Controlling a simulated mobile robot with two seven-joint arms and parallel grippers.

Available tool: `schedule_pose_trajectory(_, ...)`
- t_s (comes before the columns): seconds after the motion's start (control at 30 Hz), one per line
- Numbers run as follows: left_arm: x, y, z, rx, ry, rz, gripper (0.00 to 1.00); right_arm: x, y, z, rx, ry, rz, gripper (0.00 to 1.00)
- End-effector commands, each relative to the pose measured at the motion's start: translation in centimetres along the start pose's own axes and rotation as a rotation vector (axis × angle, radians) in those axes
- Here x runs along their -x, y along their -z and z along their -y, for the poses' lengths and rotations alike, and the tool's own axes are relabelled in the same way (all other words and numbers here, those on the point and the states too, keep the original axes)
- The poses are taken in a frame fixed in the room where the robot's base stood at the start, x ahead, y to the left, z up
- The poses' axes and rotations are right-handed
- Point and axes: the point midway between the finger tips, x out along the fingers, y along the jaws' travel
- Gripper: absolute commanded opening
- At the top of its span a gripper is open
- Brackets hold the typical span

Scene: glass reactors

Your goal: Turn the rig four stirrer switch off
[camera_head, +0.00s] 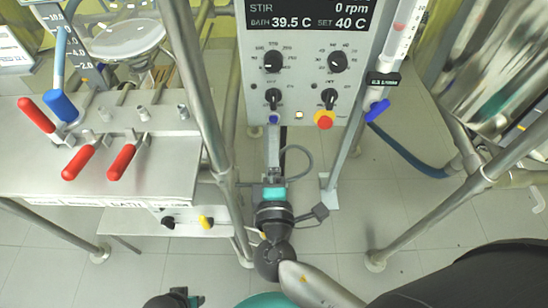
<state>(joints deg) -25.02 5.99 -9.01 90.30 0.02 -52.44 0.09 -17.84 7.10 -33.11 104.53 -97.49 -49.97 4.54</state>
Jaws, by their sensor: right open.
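The control panel (300,75) of a rig stands at the top centre. Its display (310,14) reads STIR 0 rpm, bath 39.5 C, set 40 C. Two black dials sit in the upper row, with a lower left switch (273,97) and a lower right switch (329,97) beneath. Their labels are too small to read, so I cannot tell which is the stirrer's. My right gripper (273,132) is open and empty, pointing up at the panel's lower left edge, below the lower left switch. Only a dark and teal part of my left arm shows at the bottom edge; its fingers are not visible.
A blue button (274,119), a lit square (299,115) and a red and yellow stop button (324,119) line the panel's bottom. Metal posts (200,85) flank it. A bench with red-handled valves (80,162) stands left; a blue hose (410,155) hangs right.

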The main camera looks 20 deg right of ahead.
Motion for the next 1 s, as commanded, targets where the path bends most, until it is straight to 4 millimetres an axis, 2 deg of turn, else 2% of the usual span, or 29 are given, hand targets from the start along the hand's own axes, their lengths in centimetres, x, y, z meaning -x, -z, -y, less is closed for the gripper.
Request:
schedule_pose_trajectory(0.1,-0.2,-0.1,0.1,-0.001,0.002,0.000,0.50,1.6,0.0,0.0,0.000,0.000,0.000,0.95)
schedule_pose_trajectory(0.23,-0.3,-0.2,0.1,-0.001,0.002,0.000,0.50,2.4,0.0,0.0,-0.001,0.000,0.000,0.95)
schedule_pose_trajectory(0.8,-0.3,-0.3,0.2,-0.003,0.003,0.001,0.50,2.5,0.0,0.0,-0.001,0.001,0.001,0.95)
schedule_pose_trajectory(0.9,-0.3,-0.3,0.2,-0.004,0.003,0.002,0.50,2.4,-0.4,0.8,-0.011,0.029,0.011,0.95)
schedule_pose_trajectory(1.0,-0.3,-0.3,0.2,-0.003,0.003,0.002,0.50,2.2,-1.5,3.2,-0.045,0.114,0.042,0.95)
